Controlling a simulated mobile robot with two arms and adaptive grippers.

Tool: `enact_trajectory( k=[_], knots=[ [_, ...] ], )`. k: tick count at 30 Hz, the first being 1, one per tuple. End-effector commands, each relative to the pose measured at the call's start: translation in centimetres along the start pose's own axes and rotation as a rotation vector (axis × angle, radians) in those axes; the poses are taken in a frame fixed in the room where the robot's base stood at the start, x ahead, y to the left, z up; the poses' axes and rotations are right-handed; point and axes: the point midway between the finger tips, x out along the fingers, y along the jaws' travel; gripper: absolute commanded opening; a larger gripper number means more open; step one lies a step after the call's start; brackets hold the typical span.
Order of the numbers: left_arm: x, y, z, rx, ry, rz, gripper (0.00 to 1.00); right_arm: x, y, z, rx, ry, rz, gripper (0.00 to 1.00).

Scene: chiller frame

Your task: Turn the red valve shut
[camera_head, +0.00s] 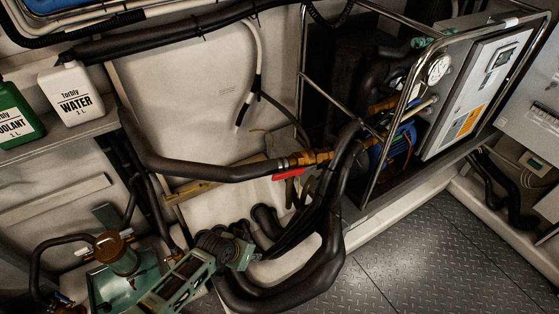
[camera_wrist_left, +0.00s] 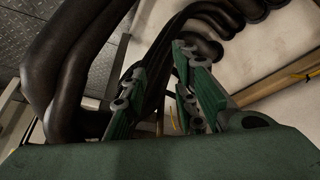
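The red valve handle (camera_head: 289,173) shows in the camera_head view. It lies just below a brass fitting (camera_head: 312,157) at the end of a thick black hose, pointing left and roughly along the hose. My left gripper (camera_head: 248,256) is low and to the left of the valve, beside the bundle of black hoses and apart from the red handle. In the left wrist view, its two green fingers (camera_wrist_left: 160,68) stand apart with nothing held between them. The red handle is not visible in that view. My right gripper is in neither view.
Thick black hoses (camera_head: 290,290) loop down beside my left gripper. A metal tube frame (camera_head: 301,70) with a gauge (camera_head: 438,67) stands to the right. A white water bottle (camera_head: 72,95) and a green coolant bottle (camera_head: 15,115) stand on a left shelf. Floor plate (camera_head: 430,255) is clear.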

Motion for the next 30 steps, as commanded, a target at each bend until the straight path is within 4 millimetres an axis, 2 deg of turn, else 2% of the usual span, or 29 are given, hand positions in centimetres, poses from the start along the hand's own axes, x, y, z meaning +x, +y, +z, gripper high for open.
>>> enact_trajectory(
  k=[1, 3, 6, 10, 13, 18, 20, 24, 30],
  knots=[
    [-4.3, 1.5, -5.5, 0.053, 0.036, 0.033, 0.27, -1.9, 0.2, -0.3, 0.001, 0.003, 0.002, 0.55],
    [-8.8, 3.9, -10.4, 0.125, 0.054, 0.083, 0.27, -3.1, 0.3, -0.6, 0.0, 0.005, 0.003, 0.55],
    [-14.9, 7.4, -14.6, 0.236, 0.059, 0.143, 0.27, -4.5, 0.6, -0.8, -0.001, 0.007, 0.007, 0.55],
    [-21.9, 11.2, -17.3, 0.382, 0.046, 0.198, 0.27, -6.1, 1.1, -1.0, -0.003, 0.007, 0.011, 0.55],
    [-24.0, 11.2, -18.8, 0.452, 0.021, 0.201, 0.27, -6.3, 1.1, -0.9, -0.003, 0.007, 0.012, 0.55],
    [-28.7, 10.9, -20.9, 0.572, -0.041, 0.196, 0.27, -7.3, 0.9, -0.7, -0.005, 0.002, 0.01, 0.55],
    [-28.4, 9.4, -21.7, 0.564, -0.056, 0.18, 0.27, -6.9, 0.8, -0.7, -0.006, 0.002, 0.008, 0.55],
    [-29.3, 7.4, -23.4, 0.556, -0.077, 0.159, 0.27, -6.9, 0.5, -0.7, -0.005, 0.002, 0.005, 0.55],
    [-29.0, 6.6, -24.1, 0.547, -0.087, 0.152, 0.27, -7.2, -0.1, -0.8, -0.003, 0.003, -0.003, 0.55]
  ],
)
